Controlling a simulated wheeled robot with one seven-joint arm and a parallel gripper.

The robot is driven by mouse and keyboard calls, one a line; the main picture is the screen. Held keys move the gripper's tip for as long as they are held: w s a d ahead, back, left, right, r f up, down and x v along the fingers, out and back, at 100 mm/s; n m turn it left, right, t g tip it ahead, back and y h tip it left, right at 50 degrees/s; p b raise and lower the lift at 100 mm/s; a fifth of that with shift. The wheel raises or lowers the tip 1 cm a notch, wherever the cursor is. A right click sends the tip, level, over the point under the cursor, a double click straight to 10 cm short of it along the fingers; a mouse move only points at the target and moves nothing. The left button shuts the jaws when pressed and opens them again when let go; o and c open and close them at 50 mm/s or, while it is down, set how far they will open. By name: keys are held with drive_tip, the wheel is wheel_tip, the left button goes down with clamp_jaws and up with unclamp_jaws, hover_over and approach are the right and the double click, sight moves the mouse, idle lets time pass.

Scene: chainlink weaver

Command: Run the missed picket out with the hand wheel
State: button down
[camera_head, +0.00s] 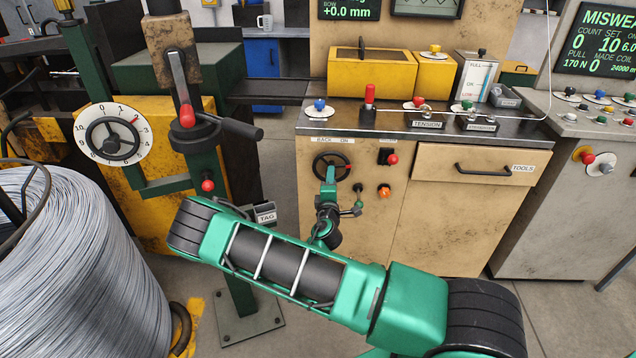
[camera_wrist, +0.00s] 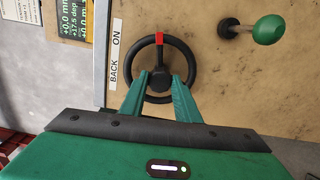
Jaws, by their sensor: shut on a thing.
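The hand wheel (camera_head: 321,167) is a black ring on the tan cabinet front, below the label "BACK ON". In the wrist view the hand wheel (camera_wrist: 141,61) shows a red mark at its top and a dark spoke up to it from the hub. My gripper (camera_head: 328,183) is at the wheel from below; in the wrist view its two green fingers (camera_wrist: 161,82) reach over the lower rim, one on each side of the dark hub, and are shut on the wheel. What exactly lies between the fingertips is partly hidden. No picket can be made out.
A green knob (camera_wrist: 270,29) on a stem sticks out right of the wheel in the wrist view. Red and orange buttons (camera_head: 384,190) sit right of the wheel. A drawer marked TOOLS (camera_head: 483,167) is further right. A wire coil (camera_head: 75,265) stands at left.

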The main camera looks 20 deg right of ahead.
drive_tip(key=shift+w+a, duration=0.15)
drive_tip(key=shift+w, duration=0.05)
drive_tip(key=c, duration=1.3)
unclamp_jaws()
drive_tip(key=shift+c, duration=0.2)
drive_tip(key=v, duration=1)
drive_tip(key=shift+s+a, duration=0.15)
drive_tip(key=shift+s, duration=0.15)
